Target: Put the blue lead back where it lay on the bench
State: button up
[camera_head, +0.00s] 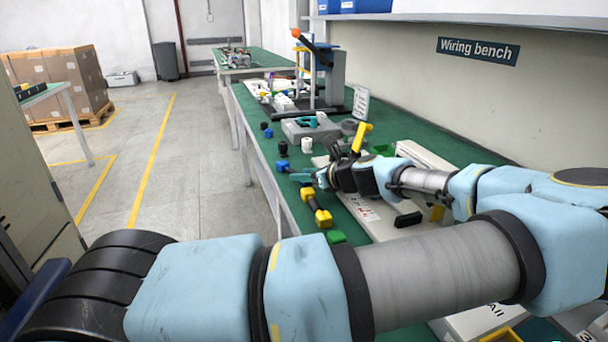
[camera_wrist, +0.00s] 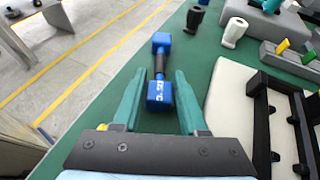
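The blue lead lies on the green bench top (camera_wrist: 105,103), seen in the wrist view as a far blue block (camera_wrist: 161,42) and a near blue block (camera_wrist: 160,93) joined by a short black middle. The near block has white lettering. My gripper (camera_wrist: 159,76) is open, its two teal fingers on either side of the near block, with a narrow gap showing on each side. In the head view my gripper (camera_head: 302,177) is low over the bench's left edge. One end of the blue lead (camera_head: 282,165) shows just beyond it; the rest is hidden.
A yellow lead (camera_head: 316,205) and a green block (camera_head: 335,237) lie nearer along the edge. A black piece (camera_wrist: 194,18) and a white cylinder (camera_wrist: 233,32) stand beyond. A pale panel with a black frame (camera_wrist: 270,120) is close on the right. The aisle at left is clear.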

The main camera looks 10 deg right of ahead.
jog(key=o, duration=0.3)
jog(key=shift+o, duration=0.2)
jog(key=b+v, duration=0.1)
jog(key=v, duration=1.1)
jog(key=shift+r, duration=0.15)
